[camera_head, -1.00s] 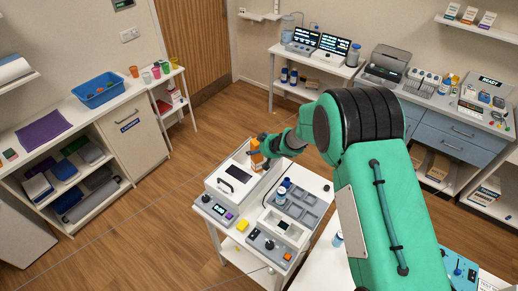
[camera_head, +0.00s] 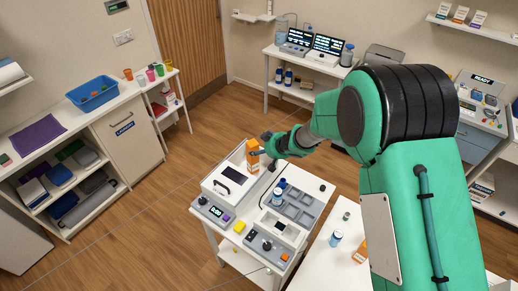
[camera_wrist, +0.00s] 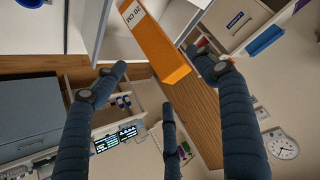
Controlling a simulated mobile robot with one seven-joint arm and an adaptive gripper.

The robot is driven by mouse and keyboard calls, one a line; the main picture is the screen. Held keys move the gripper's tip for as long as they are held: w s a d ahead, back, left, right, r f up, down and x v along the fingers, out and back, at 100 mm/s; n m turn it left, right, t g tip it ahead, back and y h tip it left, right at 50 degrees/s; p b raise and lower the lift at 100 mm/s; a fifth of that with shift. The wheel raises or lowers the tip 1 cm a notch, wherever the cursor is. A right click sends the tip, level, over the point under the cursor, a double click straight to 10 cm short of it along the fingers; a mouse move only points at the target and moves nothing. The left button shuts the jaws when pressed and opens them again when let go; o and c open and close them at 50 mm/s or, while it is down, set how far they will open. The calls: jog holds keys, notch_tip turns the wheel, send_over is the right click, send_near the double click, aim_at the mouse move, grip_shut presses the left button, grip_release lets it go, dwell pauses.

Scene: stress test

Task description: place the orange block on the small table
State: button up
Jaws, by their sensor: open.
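An orange block (camera_head: 253,154), tall and box-shaped with a pale label, shows in the head view at the back of a white machine on a small white table (camera_head: 233,252). In the wrist view the block (camera_wrist: 160,48) is tilted and large, with "20 CM" on its white face. My gripper (camera_head: 266,146) is right beside it in the head view. In the wrist view the dark fingers of my gripper (camera_wrist: 156,72) are spread, with the block between and beyond their tips. I cannot tell whether any finger touches it, or what its base rests on.
The white machine (camera_head: 229,181), a grey tray (camera_head: 299,207), blue-and-white bottles and control boxes crowd the table. A stand with coloured cups (camera_head: 150,75) is back left. Another orange-and-white box (camera_head: 360,252) stands front right. Open floor lies left.

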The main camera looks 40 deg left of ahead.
jog(key=shift+v, duration=1.35)
